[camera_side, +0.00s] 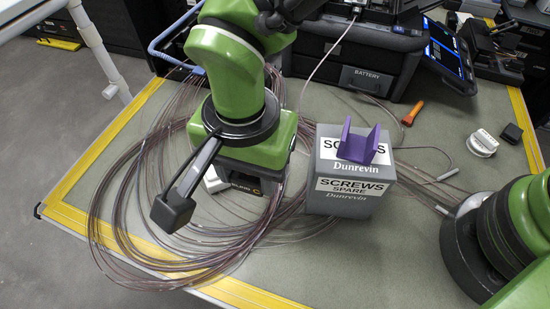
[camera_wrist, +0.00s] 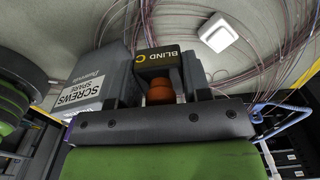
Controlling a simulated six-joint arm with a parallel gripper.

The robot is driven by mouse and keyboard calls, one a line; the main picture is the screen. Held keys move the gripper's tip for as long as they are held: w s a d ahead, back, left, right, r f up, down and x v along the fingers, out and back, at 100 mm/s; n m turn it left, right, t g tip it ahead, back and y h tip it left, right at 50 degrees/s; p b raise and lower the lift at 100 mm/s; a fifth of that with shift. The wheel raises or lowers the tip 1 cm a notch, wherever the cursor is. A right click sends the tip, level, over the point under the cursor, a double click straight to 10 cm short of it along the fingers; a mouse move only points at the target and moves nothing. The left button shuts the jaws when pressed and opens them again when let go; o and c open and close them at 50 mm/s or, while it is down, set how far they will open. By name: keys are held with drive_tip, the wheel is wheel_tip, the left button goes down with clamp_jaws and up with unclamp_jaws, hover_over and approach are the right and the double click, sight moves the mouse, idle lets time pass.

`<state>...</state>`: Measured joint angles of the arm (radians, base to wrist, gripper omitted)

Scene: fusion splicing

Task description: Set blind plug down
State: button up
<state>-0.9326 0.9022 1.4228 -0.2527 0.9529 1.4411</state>
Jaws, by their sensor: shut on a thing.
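In the side view my gripper (camera_side: 242,179) is mostly hidden behind my wrist. An orange-brown rounded part (camera_wrist: 160,92) shows between the fingers. I cannot tell whether the plug touches the mat.
A grey "SCREWS SPARE" box (camera_side: 336,206) stands close right of my gripper, with a purple bracket (camera_side: 358,143) on top. Loose cable coils (camera_side: 120,205) surround the plug. A small white block (camera_side: 213,181) lies close by. The mat's front right (camera_side: 375,265) is clear.

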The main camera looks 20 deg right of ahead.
drive_tip(key=w+d, duration=1.3)
drive_tip(key=d, duration=0.1)
drive_tip(key=f, duration=0.5)
drive_tip(key=shift+s+d+f, duration=0.1)
drive_tip(key=shift+s+d, duration=0.05)
drive_tip(key=shift+d, duration=0.1)
drive_tip(key=shift+f, duration=2.3)
drive_tip(key=shift+f, duration=0.15)
drive_tip(key=o, duration=0.9)
drive_tip(key=shift+o, duration=0.2)
wheel_tip(320, 180, up, 12)
drive_tip(key=shift+r, duration=0.2)
